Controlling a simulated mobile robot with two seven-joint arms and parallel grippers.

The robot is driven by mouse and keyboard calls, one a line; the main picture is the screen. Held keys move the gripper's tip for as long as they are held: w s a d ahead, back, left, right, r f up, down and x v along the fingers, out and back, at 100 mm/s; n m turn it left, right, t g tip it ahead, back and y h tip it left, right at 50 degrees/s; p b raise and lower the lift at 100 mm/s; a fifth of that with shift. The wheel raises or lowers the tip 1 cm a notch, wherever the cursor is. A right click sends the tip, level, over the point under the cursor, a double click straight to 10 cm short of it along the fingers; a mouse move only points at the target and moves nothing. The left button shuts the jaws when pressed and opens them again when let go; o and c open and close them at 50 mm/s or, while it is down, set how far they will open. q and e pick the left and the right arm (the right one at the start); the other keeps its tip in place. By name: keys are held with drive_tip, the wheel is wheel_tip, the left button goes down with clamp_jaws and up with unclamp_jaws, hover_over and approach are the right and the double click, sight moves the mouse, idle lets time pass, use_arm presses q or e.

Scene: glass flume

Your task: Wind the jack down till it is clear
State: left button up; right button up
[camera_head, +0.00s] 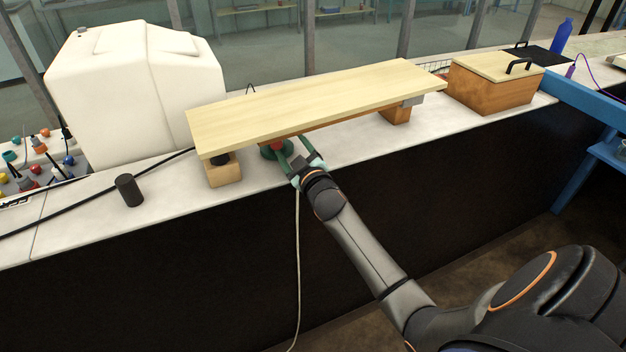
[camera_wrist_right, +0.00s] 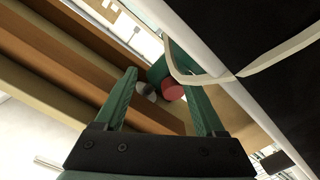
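A pale wooden plank (camera_head: 310,100) lies across wooden blocks on the white bench. Below its front edge, a dark green jack with a red knob (camera_head: 277,146) shows partly; the plank hides its upper part. My right gripper (camera_head: 296,150) reaches under the plank's front edge at the jack. In the right wrist view, its green fingers (camera_wrist_right: 160,95) are apart. The round red knob (camera_wrist_right: 172,92) shows between them, beside the right finger, with a small grey part to its left. I cannot tell whether a finger touches the knob. My left gripper is not in view.
The left block (camera_head: 224,171) and right block (camera_head: 397,113) stand under the plank. A black cylinder (camera_head: 128,190) and a white tank (camera_head: 135,95) are at left, a lidded wooden box (camera_head: 493,90) at right. A pale cord (camera_head: 298,255) hangs over the bench front.

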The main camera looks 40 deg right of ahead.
drive_tip(key=m+b, duration=0.1)
drive_tip(key=m, duration=0.3)
drive_tip(key=shift+r, duration=0.1)
drive_tip(key=m+b, duration=0.2)
drive_tip(key=m, duration=0.3)
drive_tip(key=shift+m, duration=0.3)
drive_tip(key=v, duration=1.2)
drive_tip(key=shift+s, duration=0.3)
drive_tip(key=s+a+f+n+g+y+p, duration=0.1)
drive_tip(key=s+a+f+n+g+y, duration=0.2)
drive_tip(key=s+a+f, duration=0.6)
drive_tip(key=s+a+f+n+g+y+p, duration=0.2)
drive_tip(key=s+a+f, duration=0.7)
drive_tip(key=f, duration=0.8)
drive_tip(key=s+n+g+y, duration=0.1)
drive_tip(key=s+n+g, duration=0.1)
drive_tip(key=g, duration=0.1)
drive_tip(key=shift+s+a+y, duration=0.4)
